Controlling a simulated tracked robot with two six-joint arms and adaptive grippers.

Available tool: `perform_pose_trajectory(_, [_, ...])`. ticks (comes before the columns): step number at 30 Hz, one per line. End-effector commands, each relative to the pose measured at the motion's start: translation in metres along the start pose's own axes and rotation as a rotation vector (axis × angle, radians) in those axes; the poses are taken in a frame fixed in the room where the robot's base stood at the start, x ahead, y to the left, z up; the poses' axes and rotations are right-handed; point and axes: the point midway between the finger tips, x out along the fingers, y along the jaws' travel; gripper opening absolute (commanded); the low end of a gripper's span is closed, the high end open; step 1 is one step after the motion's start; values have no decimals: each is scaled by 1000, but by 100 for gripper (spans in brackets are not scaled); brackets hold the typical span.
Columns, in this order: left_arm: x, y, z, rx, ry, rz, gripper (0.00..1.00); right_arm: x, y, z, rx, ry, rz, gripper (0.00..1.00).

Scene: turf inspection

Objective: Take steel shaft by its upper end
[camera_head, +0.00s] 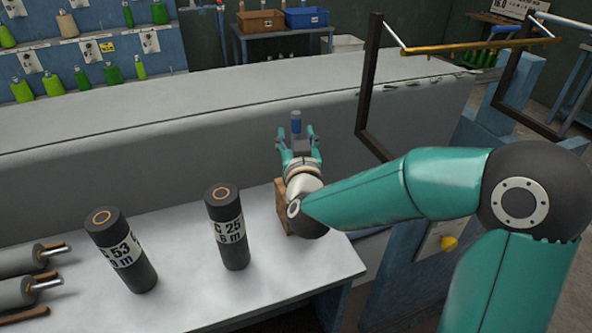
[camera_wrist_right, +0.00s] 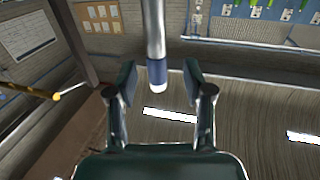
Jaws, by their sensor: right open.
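In the right wrist view the steel shaft (camera_wrist_right: 153,30) comes down from the top edge. Its end has a blue band and a white tip, and sits between my right gripper's fingers (camera_wrist_right: 159,82) with gaps on both sides. In the head view a blue piece (camera_head: 296,121), apparently that banded end, shows between the fingertips of my right gripper (camera_head: 296,133). The rest of the shaft is hidden there. The right gripper is open, beyond the grey table's right part. My left gripper is not in view.
Two dark labelled rolls (camera_head: 121,252) and (camera_head: 228,228) stand on the grey table (camera_head: 190,290). Rollers with steel ends (camera_head: 20,291) lie at the left. A brown block (camera_head: 283,207) is beside my right wrist. A dark frame (camera_head: 367,90) rises at the right.

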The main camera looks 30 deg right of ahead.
Motion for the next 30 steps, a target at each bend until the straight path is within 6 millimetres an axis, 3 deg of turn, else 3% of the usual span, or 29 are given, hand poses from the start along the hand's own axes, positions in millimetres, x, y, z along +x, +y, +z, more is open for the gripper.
perform_pose_trajectory(7, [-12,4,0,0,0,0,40,33,4,0,0,-1,2,51])
perform_pose_trajectory(16, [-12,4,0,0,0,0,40,37,4,0,0,0,0,50])
perform_pose_trajectory(25, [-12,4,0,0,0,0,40,37,4,0,0,0,1,0])
perform_pose_trajectory(30, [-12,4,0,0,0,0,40,37,4,0,0,0,1,0])
